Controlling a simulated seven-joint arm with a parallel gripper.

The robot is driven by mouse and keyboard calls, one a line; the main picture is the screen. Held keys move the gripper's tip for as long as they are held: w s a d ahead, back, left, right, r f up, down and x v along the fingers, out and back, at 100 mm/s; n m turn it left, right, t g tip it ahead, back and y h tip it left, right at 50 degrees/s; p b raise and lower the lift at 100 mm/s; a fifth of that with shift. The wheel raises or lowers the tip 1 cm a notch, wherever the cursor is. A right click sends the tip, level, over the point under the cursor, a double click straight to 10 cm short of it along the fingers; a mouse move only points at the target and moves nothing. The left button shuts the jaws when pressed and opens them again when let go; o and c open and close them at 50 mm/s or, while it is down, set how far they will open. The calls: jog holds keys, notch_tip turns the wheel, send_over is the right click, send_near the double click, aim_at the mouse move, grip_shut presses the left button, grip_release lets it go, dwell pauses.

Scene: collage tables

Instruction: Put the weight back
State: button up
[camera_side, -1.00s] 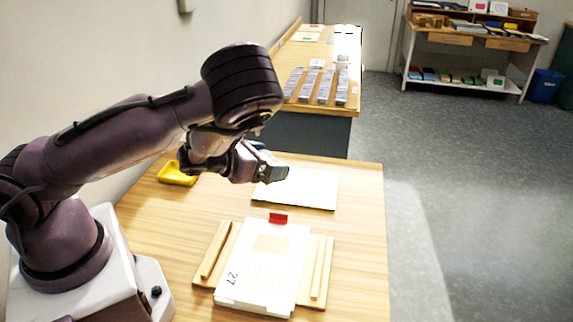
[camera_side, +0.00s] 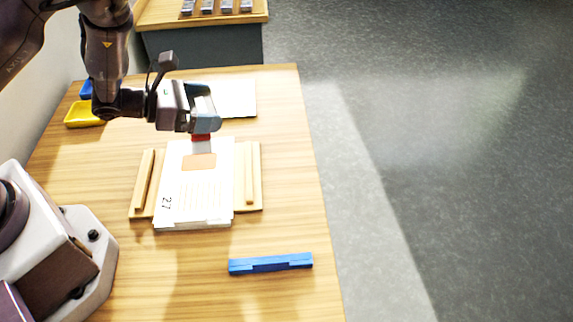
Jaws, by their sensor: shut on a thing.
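My gripper (camera_side: 204,124) points down at the far edge of a stack of white sheets marked 27 (camera_side: 190,205). It is shut on a small red piece (camera_side: 201,137), which I take to be the weight. Only the red piece's lower part shows below the fingers. A pale patch shows just under it. I cannot tell whether it rests on the sheets or hangs just above them. The sheets lie on a wooden board (camera_side: 256,205) between two wooden rails (camera_side: 145,178).
A yellow tray (camera_side: 84,115) stands at the back left, with a blue object (camera_side: 86,90) behind it. A white sheet (camera_side: 238,98) lies behind the gripper. A blue bar (camera_side: 270,263) lies near the front. The table's right side is clear.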

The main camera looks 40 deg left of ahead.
jog(key=s+d+r+m+g+h, duration=0.1)
jog(key=d+r+m+g+h, duration=0.1)
jog(key=d+m+g+h, duration=0.5)
jog(key=m+g+y, duration=0.1)
jog(key=m+g, duration=0.9)
send_over(288, 169)
jog(key=f, duration=0.8)
jog(key=shift+s+f, duration=0.1)
jog(key=shift+s, duration=0.2)
jog(key=shift+w+d+f, duration=0.1)
jog(key=shift+w+f, duration=0.05)
jog(key=shift+f, duration=0.8)
jog(key=shift+w+d+f, duration=0.1)
jog(key=shift+w+f, duration=0.05)
jog(key=shift+f, duration=0.8)
jog(key=o, duration=1)
jog(key=shift+a+f, duration=0.1)
jog(key=shift+f, duration=0.05)
jog(key=shift+c, duration=0.2)
jog(key=shift+a+r, duration=0.1)
jog(key=shift+r, duration=0.1)
jog(key=v, duration=1.1)
jog(key=shift+w+a+r, duration=0.15)
jog(key=shift+a+r, duration=0.05)
jog(key=shift+a, duration=0.1)
